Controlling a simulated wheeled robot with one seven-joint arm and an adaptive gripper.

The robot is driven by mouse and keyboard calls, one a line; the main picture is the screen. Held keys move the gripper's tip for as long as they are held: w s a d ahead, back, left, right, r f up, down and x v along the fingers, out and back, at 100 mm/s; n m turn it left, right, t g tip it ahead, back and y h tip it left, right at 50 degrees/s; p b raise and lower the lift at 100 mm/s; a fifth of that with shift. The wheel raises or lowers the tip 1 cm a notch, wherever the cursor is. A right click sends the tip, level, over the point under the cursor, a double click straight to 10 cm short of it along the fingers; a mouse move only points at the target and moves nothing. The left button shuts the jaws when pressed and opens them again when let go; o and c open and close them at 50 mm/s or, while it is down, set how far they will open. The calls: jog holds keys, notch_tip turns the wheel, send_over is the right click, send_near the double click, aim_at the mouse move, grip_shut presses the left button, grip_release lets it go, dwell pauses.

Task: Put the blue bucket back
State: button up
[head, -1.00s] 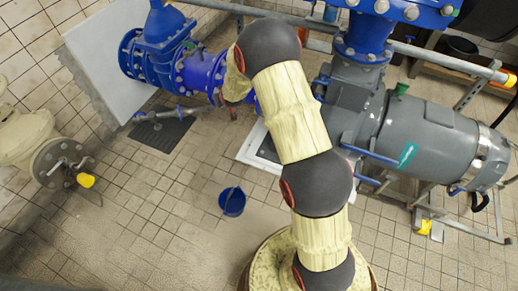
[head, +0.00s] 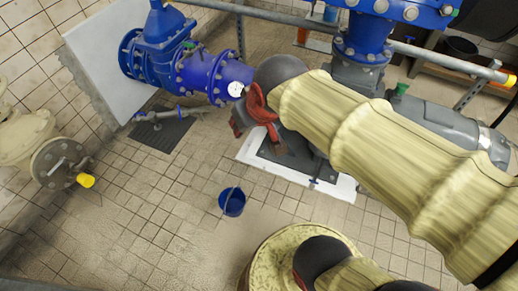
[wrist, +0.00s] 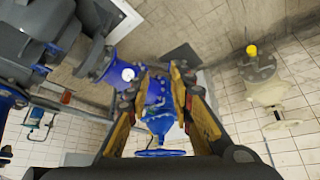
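The blue bucket (head: 232,201) stands upright on the tiled floor in the head view, with its thin handle raised. My gripper (head: 261,124) is in the air above and to the right of the bucket in that picture, near the blue pipe's gauge and apart from the bucket. In the wrist view my gripper (wrist: 158,88) has its two fingers spread with a clear gap. Nothing is held between them; the blue valve behind shows through the gap. I cannot make out the blue bucket in the wrist view.
A blue valve and pipe (head: 205,75) stand at the back left. A grey pump (head: 440,122) is partly hidden behind my arm. A white-edged plinth (head: 335,187) lies below it. A black bucket (head: 462,46) sits at the upper right. Tiled floor around the blue bucket is clear.

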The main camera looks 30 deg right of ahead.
jog(key=s, duration=0.8)
jog(key=shift+a+f+g, duration=0.3)
jog(key=shift+a+f, duration=0.05)
jog(key=shift+a, duration=0.1)
jog(key=shift+r, duration=0.15)
notch_tip(320, 180, up, 3)
jog(key=p, duration=0.3)
